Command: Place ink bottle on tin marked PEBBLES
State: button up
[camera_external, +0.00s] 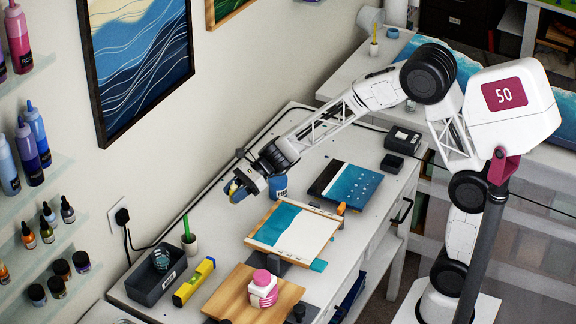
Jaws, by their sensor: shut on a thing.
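My gripper (238,189) is above the left part of the white bench, near the wall. It is shut on a small dark blue and yellowish thing (234,187), which looks like the ink bottle; the fingers and wrist hide much of it. A blue tin (279,188) with a pale label stands just right of the gripper, partly behind the wrist. Its lettering is too small to read, so I cannot confirm that it says PEBBLES. The held thing is to the left of this tin, apart from it.
A blue-and-white painted panel (292,233) and a darker blue panel (345,187) lie on the bench. A pink-lidded jar (263,288) stands on a wooden board (232,292). A green-stemmed pot (189,243), yellow level (194,281) and grey bin (149,287) stand near the wall.

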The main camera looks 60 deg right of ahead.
jog(key=s+d+r, duration=0.2)
jog(key=s+d, duration=1.6)
jog(key=s, duration=0.2)
jog(key=shift+d, duration=0.4)
jog(key=shift+w, duration=0.1)
send_over(278, 177)
jog(key=shift+a+f, duration=0.1)
jog(key=shift+f, duration=0.7)
jog(key=shift+f, duration=0.1)
jog(key=shift+f, duration=1.65)
jog(key=shift+f, duration=0.15)
